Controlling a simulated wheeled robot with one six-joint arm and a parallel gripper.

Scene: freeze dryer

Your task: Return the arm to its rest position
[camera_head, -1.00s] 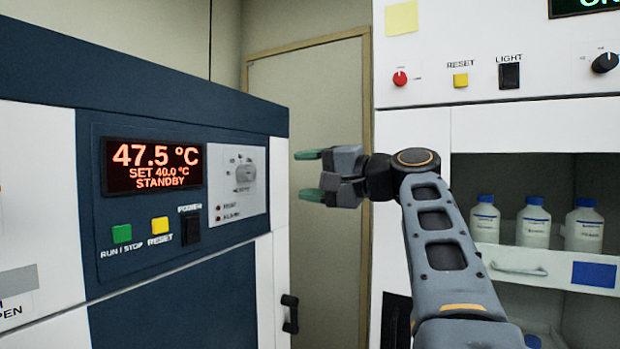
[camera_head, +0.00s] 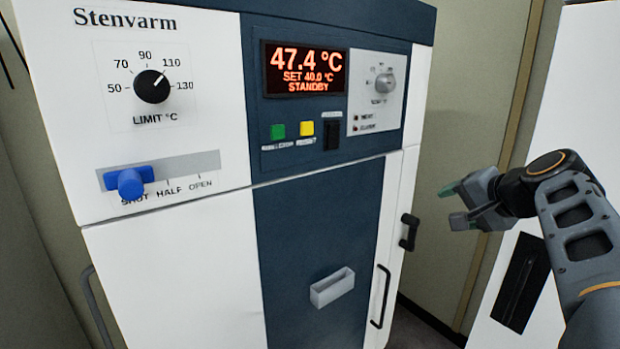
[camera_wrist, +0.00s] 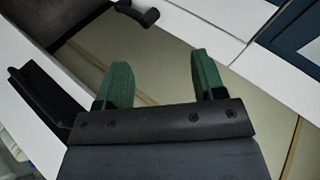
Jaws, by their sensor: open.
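My gripper (camera_head: 452,204) is at the right of the head view, on my raised grey arm. Its green-tipped fingers point left toward the white and blue Stenvarm machine (camera_head: 200,262), apart from it. In the wrist view my gripper (camera_wrist: 160,80) shows two green fingers spread apart with nothing between them. The display (camera_head: 304,70) reads 47.4 °C, SET 40.0 °C, STANDBY.
The machine carries a black limit knob (camera_head: 151,87), a blue lever (camera_head: 130,182) at the SHUT end, and a black handle (camera_head: 409,232) near my gripper. A white cabinet (camera_head: 560,95) stands behind my arm at right. A strip of wall and floor lies between them.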

